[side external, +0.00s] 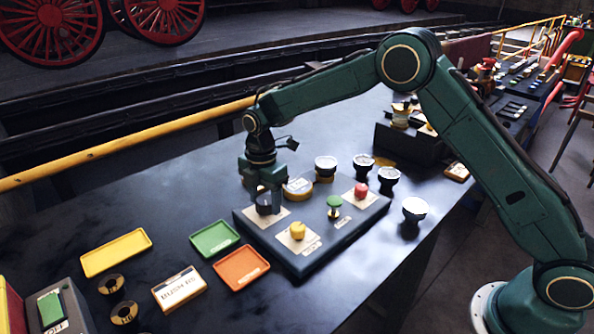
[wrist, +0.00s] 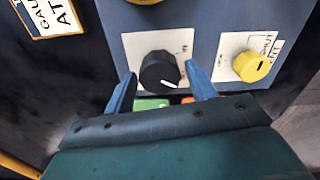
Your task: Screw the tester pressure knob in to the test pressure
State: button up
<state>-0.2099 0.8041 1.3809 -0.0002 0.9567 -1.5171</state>
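The tester (side external: 320,240) is a flat dark blue-grey box on the bench with several coloured knobs on pale label plates. My gripper (side external: 265,202) points down at its far left corner, over a black knob (wrist: 160,71) with a white pointer line. In the wrist view the two blue fingers stand on either side of the black knob, with visible gaps. Whether the tips reach down beside it is unclear. A yellow knob (side external: 297,231) sits nearer the front, also in the wrist view (wrist: 251,66). A green knob (side external: 334,202) and a red knob (side external: 361,191) sit to its right. Most plate lettering is unreadable.
Yellow (side external: 117,252), green (side external: 214,238) and orange (side external: 241,269) trays lie left of the tester, near a label card (side external: 180,289). Several white-faced gauges, including one at right (side external: 414,209), stand close behind and beside it. A dark block (side external: 408,146) stands farther back.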

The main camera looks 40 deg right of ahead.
jog(key=c, duration=0.7)
jog(key=shift+m, duration=0.5)
jog(key=m, duration=2.1)
jog(key=shift+r, duration=0.1)
jog(key=shift+m, duration=0.3)
